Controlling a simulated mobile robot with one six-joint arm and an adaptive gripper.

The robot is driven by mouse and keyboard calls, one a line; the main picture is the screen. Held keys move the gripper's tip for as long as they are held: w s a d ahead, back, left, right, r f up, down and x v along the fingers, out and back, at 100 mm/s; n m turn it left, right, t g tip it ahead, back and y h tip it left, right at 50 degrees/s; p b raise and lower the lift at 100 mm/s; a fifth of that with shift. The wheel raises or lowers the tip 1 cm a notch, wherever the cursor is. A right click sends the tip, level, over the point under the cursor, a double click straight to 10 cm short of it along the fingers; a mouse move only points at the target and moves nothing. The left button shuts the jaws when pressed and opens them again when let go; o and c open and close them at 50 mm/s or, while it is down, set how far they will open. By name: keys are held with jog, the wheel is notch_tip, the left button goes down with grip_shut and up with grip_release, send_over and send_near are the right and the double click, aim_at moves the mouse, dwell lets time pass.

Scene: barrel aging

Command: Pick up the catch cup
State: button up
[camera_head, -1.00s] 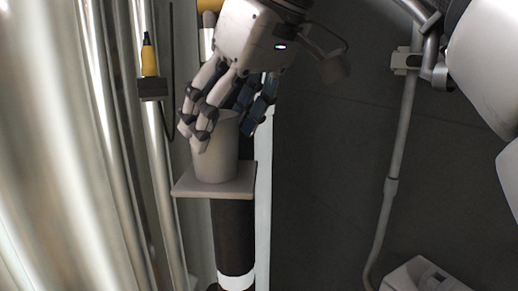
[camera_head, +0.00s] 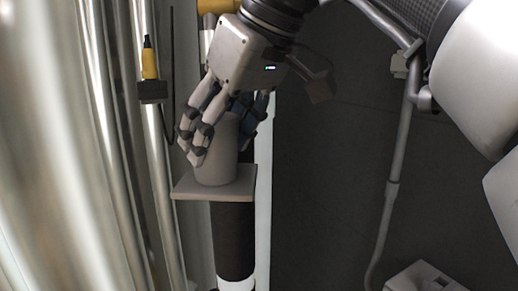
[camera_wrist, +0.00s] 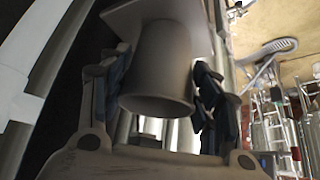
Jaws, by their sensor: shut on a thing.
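The catch cup (camera_head: 217,160) is a plain grey cup. It stands upright on a small square shelf (camera_head: 190,191) on top of a dark post. My gripper (camera_head: 225,135) comes from above, its fingers on both sides of the cup and shut on it. In the wrist view the cup (camera_wrist: 160,70) sits between the two dark finger pads of my gripper (camera_wrist: 158,92), with its open rim towards the camera. The cup's base appears to be at the shelf, and I see no clear gap beneath it. The cup's right side is partly hidden in the head view.
Shiny metal pipes and a large steel surface (camera_head: 50,150) stand close on the left. A yellow and black fitting (camera_head: 150,70) is on a pipe there. A grey pipe (camera_head: 395,160) runs down the dark wall at right. A pale box (camera_head: 424,278) is at bottom right.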

jog(key=shift+r, duration=0.1)
jog(key=shift+r, duration=0.2)
jog(key=s+d+b, duration=0.3)
jog(key=s+d, duration=0.7)
jog(key=d, duration=0.4)
jog(key=shift+s+d, duration=0.3)
